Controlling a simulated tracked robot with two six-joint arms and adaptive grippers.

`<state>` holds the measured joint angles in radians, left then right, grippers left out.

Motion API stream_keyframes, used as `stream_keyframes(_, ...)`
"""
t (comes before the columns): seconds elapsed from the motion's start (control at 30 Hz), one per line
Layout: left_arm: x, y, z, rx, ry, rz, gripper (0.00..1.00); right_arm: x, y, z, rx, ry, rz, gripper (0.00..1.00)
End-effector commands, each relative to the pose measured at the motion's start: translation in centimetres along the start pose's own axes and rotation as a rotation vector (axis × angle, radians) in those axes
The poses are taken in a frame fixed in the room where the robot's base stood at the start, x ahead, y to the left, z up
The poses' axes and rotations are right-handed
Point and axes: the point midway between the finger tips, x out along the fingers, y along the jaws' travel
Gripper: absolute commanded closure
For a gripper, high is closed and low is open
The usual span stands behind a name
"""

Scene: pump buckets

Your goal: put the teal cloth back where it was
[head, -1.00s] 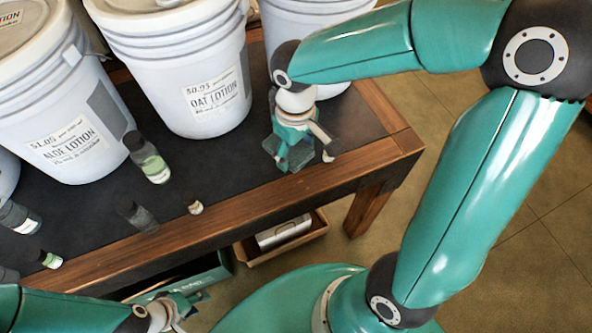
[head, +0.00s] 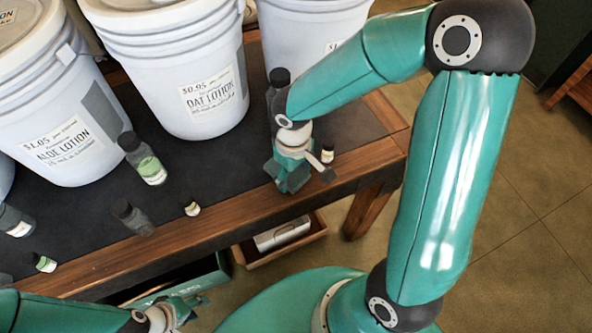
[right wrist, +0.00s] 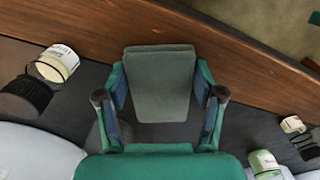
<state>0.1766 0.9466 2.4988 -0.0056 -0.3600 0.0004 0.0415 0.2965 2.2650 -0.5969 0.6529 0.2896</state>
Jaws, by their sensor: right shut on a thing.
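The teal cloth (right wrist: 160,85) is a folded grey-green rectangle. In the right wrist view it sits between the two fingers of my right gripper (right wrist: 160,100), which is shut on it. In the head view the right gripper (head: 293,175) points down over the front right part of the dark tabletop, close to the wooden front edge. The cloth is hard to tell from the teal fingers there, and I cannot tell whether it touches the table. My left gripper (head: 182,308) is low at the bottom left, below the table edge; its jaw opening is unclear.
White lotion buckets (head: 190,70) stand along the back of the table (head: 215,185). A green-labelled bottle (head: 148,165), a dark bottle (head: 130,215) and a small bottle (head: 190,207) stand left of the right gripper. Another small bottle (head: 327,155) is close on its right. A wooden box (head: 280,240) is below.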

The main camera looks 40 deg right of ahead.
Motion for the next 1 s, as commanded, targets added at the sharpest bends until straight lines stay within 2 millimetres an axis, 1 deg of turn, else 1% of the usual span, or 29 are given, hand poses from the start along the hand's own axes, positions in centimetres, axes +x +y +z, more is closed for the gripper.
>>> stream_keyframes(0.07,0.3,-0.1,0.0,0.0,0.0,0.0,0.6,0.3,0.0,0.0,0.0,0.0,0.0,0.7)
stream_keyframes(0.1,0.3,-0.1,0.0,0.0,0.0,0.0,0.6,0.2,0.0,0.0,0.0,0.0,0.0,0.29)
stream_keyframes(0.23,0.2,-0.1,0.0,0.0,0.0,0.0,0.6,0.2,0.0,0.0,0.0,0.0,0.0,0.07)
stream_keyframes(0.57,0.1,-0.1,0.0,0.0,0.0,0.0,0.6,0.1,0.0,0.0,0.0,0.0,0.0,0.07)
stream_keyframes(0.7,-0.2,0.1,0.0,0.0,0.0,0.0,0.6,-0.6,0.0,0.0,0.001,0.002,0.001,0.07)
stream_keyframes(0.77,-0.3,0.1,0.0,0.0,0.0,0.0,0.6,-1.2,0.0,-0.1,0.001,0.002,0.001,0.07)
stream_keyframes(0.87,-0.6,0.2,0.0,0.0,0.0,0.0,0.6,-2.9,0.0,-0.1,0.001,0.004,0.001,0.07)
stream_keyframes(1.0,-1.1,0.4,0.0,0.0,0.0,0.0,0.6,-5.8,0.0,-0.1,0.0,0.006,0.002,0.07)
